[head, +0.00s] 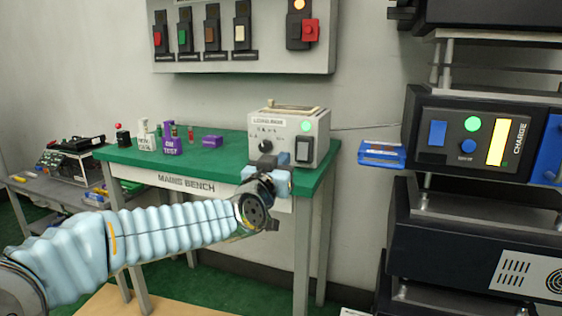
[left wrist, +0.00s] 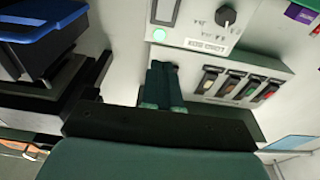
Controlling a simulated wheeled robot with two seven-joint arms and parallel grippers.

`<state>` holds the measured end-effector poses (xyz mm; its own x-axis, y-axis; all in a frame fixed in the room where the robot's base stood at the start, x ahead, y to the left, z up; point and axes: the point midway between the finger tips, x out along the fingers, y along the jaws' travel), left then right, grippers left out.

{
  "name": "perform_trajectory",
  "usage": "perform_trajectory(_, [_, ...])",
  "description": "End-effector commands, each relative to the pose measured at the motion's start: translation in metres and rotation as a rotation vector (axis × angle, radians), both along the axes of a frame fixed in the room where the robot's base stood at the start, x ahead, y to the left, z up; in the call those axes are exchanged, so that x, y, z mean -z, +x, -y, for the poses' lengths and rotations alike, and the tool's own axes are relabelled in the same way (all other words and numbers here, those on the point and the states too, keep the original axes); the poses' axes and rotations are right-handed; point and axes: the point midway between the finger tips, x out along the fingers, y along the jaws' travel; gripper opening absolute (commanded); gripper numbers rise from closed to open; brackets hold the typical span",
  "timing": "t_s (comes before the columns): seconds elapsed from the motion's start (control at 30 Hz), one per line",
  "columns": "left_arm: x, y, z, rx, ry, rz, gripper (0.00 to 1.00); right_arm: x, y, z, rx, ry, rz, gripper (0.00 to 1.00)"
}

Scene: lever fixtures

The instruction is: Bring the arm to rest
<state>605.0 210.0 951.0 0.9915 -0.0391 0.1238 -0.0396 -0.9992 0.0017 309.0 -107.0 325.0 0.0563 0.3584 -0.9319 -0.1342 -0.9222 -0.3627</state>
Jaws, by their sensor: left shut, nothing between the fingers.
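My left arm comes in from the left in the head view, with a pale blue ribbed sleeve. My left gripper (head: 266,164) is in front of the grey box (head: 314,125) on the green bench, close to its lower front edge. The fingers are shut and hold nothing. I cannot tell whether they touch the box. In the left wrist view the shut fingers (left wrist: 163,88) point toward the box's panel (left wrist: 205,22), which appears upside down. The box has a dark knob, a black rocker switch and a lit green lamp. My right gripper is not in view.
The green bench (head: 228,152) holds white and purple blocks at its left. A wall panel (head: 240,60) of switches hangs above. A rack (head: 470,135) with a charge unit stands at the right, a blue tray (head: 382,155) jutting from it. A low grey table (head: 50,190) stands at far left.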

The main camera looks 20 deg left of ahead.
Motion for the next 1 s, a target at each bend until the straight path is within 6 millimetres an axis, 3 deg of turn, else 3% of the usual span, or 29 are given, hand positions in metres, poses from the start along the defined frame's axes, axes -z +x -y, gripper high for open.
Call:
perform_trajectory(0.53, [0.0,-0.006,0.0,0.0,0.001,-0.001,0.0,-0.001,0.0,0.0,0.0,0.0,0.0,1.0])
perform_trajectory(0.63, [0.013,-0.003,0.005,0.005,0.011,-0.026,0.0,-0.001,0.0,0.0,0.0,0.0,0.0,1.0])
perform_trajectory(0.77, [0.074,0.009,0.023,0.027,0.048,-0.144,0.0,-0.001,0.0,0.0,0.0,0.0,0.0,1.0])
perform_trajectory(0.87, [0.155,0.015,0.038,0.052,0.075,-0.3,0.0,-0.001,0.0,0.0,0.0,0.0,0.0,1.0])
perform_trajectory(0.9, [0.191,0.015,0.043,0.062,0.081,-0.371,0.0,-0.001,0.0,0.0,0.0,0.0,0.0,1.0])
perform_trajectory(1.0, [0.279,0.004,0.05,0.085,0.078,-0.548,0.0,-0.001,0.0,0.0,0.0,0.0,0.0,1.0])
